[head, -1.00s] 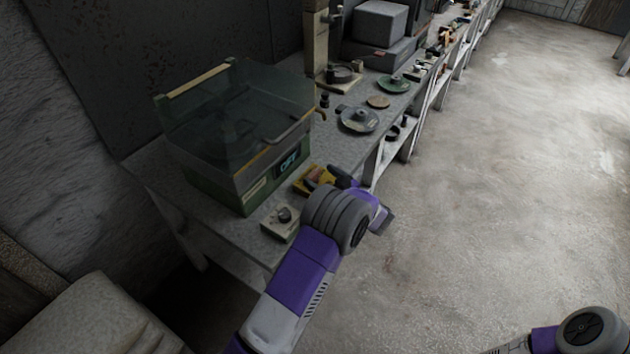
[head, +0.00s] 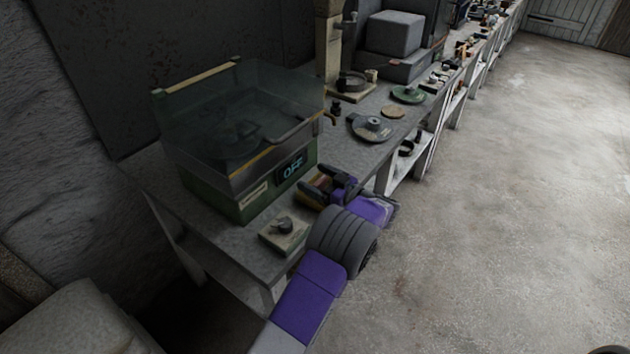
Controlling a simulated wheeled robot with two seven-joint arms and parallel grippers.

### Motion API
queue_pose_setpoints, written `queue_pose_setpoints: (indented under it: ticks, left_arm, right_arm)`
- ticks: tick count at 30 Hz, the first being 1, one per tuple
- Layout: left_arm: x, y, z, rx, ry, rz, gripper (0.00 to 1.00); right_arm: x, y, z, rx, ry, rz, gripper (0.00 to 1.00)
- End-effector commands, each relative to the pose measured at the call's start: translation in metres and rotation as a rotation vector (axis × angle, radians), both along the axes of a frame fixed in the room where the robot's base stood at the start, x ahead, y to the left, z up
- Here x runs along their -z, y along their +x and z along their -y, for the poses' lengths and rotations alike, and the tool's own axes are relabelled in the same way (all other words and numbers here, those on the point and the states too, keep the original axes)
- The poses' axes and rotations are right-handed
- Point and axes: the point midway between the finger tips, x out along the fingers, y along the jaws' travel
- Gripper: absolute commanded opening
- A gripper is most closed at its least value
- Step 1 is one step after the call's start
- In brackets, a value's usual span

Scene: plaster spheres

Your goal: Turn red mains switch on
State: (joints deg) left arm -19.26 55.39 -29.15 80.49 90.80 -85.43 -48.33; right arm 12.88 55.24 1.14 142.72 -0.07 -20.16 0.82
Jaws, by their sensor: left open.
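The red mains switch is a reddish part on a small yellow box (head: 321,183) on the bench, in front of a green machine (head: 248,196) with a clear cover. The machine's display (head: 292,168) reads OFF. My left gripper (head: 329,185) is open at the yellow box, its dark fingers on either side of the reddish part. Fingers and wrist hide much of the box, so I cannot tell whether they touch it or how the switch is set. My right gripper is out of view.
A pale box with a dark knob (head: 285,232) sits at the near bench corner, close to my left wrist. A grey round plate (head: 370,127) and a green disc (head: 408,94) lie farther along the bench. Open floor (head: 510,200) is at right.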

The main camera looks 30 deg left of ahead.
Motion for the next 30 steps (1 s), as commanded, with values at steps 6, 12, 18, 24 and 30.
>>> queue_pose_setpoints:
  ticks: [6,12,18,24,30]
  left_arm:
    - [-0.0009,0.0006,-0.0074,0.001,0.002,0.0,0.89]
    - [-0.0008,0.0006,-0.0071,0.001,0.001,0.0,0.82]
    - [-0.0006,0.0006,-0.0069,0.001,0.001,0.0,0.51]
    - [-0.0006,0.0006,-0.0067,0.004,0.001,0.0,0.38]
    - [-0.0015,0.001,-0.0064,0.055,-0.001,-0.002,0.38]
  right_arm:
    - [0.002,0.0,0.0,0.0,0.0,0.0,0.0]
    - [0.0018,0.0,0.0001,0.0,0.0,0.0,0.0]
    - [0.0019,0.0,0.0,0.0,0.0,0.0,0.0]
    - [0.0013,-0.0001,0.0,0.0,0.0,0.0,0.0]
    - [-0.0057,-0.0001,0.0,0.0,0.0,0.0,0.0]
